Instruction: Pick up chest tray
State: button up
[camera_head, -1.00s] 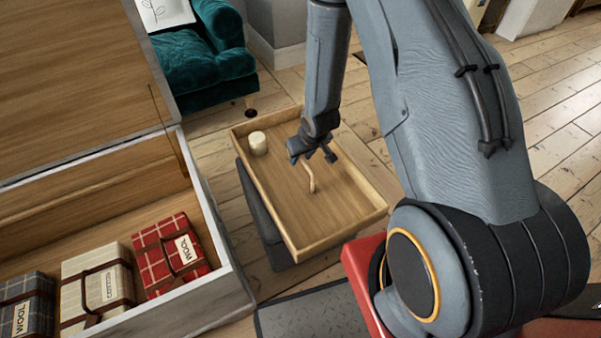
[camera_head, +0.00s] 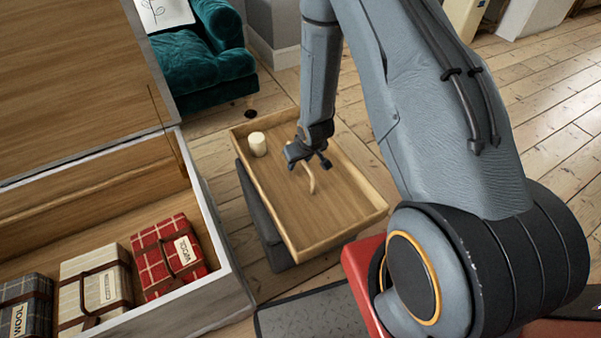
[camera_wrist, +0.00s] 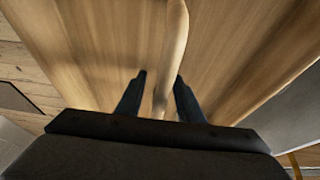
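The wooden chest tray (camera_head: 338,211) is a shallow rectangular box on a dark support beside the open chest. A curved, light wooden handle (camera_head: 312,180) rises from its floor, and a small cream cylinder (camera_head: 258,144) stands in its far left corner. My gripper (camera_head: 307,162) is over the tray at the handle, pointing down. In the wrist view, my gripper (camera_wrist: 160,88) has its two dark fingers apart, one on each side of the handle (camera_wrist: 172,50). Gaps show between the fingers and the handle. The handle's lower end is partly hidden by the gripper body.
The open chest (camera_head: 215,262) at left holds folded blankets, including a red plaid one (camera_head: 168,255). A teal armchair (camera_head: 205,62) stands behind. A dark mat (camera_head: 312,312) lies in front of the tray. Bare floorboards (camera_head: 550,130) are free at right.

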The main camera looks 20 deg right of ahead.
jog(key=shift+f, duration=0.1)
grip_shut()
jog(key=shift+w, duration=0.1)
dwell(1.4)
